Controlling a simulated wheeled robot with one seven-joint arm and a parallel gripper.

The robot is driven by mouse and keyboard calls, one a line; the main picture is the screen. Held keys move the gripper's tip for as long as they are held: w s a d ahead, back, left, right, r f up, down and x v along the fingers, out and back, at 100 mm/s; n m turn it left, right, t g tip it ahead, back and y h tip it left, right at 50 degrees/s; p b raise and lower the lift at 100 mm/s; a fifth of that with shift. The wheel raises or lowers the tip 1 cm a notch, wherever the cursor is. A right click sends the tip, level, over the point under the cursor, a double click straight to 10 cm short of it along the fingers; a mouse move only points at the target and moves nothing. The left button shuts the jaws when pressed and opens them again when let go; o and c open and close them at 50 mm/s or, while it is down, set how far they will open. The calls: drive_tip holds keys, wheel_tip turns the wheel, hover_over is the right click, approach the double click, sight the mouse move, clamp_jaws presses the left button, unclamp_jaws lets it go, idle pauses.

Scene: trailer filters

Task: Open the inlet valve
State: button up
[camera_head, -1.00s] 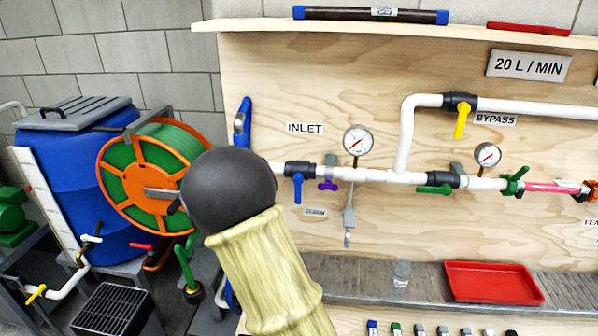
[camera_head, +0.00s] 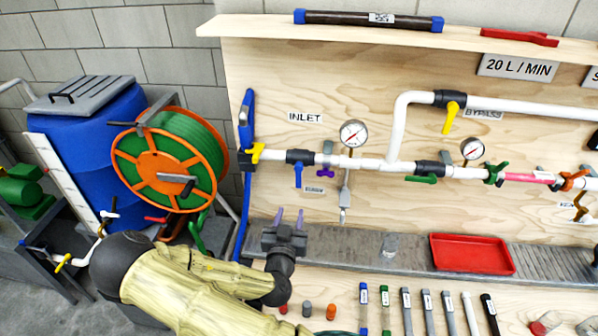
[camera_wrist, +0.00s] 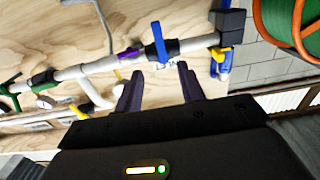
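The inlet valve (camera_head: 300,157) is a dark body on the white pipe below the INLET label. Its blue lever (camera_head: 298,174) hangs straight down, across the pipe. In the wrist view the blue lever (camera_wrist: 158,42) lies just beyond the fingertips, near the middle between them. My gripper (camera_head: 288,216) has two purple fingers, spread apart and empty, pointing up below the lever. In the wrist view my gripper (camera_wrist: 160,70) also shows open, with a gap between it and the lever.
A yellow-handled valve (camera_head: 255,153) sits left on the same pipe. A small purple valve handle (camera_head: 326,174) and a pressure gauge (camera_head: 354,133) are close on the right. A red tray (camera_head: 472,254) stands on the grey ledge. A hose reel (camera_head: 165,165) and blue barrel (camera_head: 90,145) stand left.

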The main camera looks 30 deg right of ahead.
sight(298, 180)
drive_tip(key=p+x, duration=0.5)
drive_tip(key=x, duration=1.1)
drive_tip(key=shift+w+d, duration=0.15)
drive_tip(key=shift+d, duration=0.05)
drive_tip(key=shift+w+d+p, duration=0.3)
drive_tip(key=shift+w, duration=0.1)
clamp_jaws()
